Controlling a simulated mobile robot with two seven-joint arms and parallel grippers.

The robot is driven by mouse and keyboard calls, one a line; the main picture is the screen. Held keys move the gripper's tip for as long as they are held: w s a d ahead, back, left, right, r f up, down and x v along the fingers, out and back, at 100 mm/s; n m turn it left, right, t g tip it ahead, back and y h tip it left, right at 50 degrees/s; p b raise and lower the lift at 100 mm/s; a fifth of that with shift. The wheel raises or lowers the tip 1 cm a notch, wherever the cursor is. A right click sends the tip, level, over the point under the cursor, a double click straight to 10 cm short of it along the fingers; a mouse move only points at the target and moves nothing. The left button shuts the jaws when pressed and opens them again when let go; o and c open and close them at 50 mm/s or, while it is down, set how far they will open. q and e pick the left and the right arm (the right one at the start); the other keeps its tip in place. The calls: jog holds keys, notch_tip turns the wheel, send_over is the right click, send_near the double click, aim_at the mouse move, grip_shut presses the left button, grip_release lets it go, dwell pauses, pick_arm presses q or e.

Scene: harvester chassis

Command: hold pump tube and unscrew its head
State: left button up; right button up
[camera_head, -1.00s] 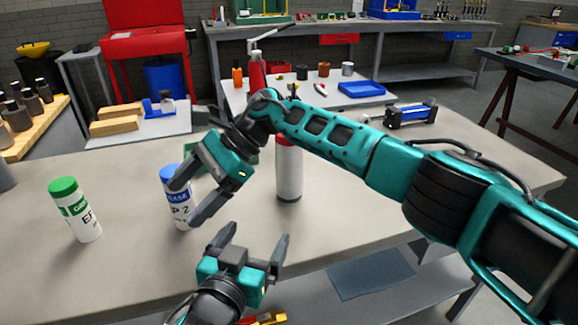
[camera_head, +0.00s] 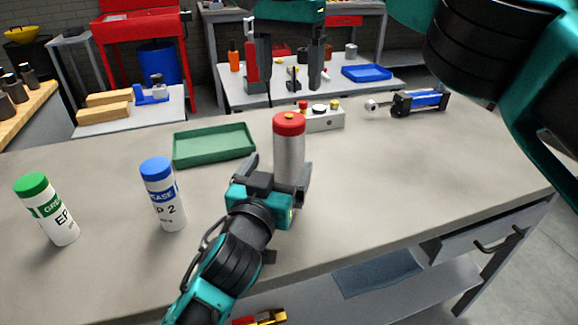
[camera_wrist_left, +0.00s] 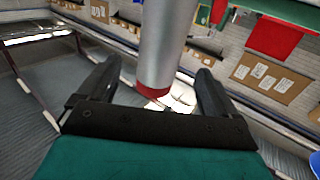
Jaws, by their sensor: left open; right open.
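The pump tube (camera_head: 289,160) is a silver cylinder with a red head (camera_head: 289,124), standing upright on the workbench (camera_head: 400,180). My left gripper (camera_head: 279,174) is open at the tube, one finger to each side of it. In the left wrist view the tube (camera_wrist_left: 164,45) passes between the spread fingers (camera_wrist_left: 155,88), with visible gaps to both. A red end of the tube shows there too. My right gripper (camera_head: 290,68) is open, fingers pointing down, higher in the picture than the red head and apart from it. The tube's lower part is hidden by my left gripper.
A blue-capped grease tube (camera_head: 163,200) and a green-capped one (camera_head: 50,215) stand to the left. A green tray (camera_head: 214,146) lies behind. A grey button box (camera_head: 325,120) and a blue cylinder unit (camera_head: 420,101) are at the back. The bench's right part is clear.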

aim_at(285, 157)
pick_arm(q)
jog(key=x, duration=0.7)
jog(key=shift+w+f, duration=0.1)
jog(key=shift+w, duration=0.05)
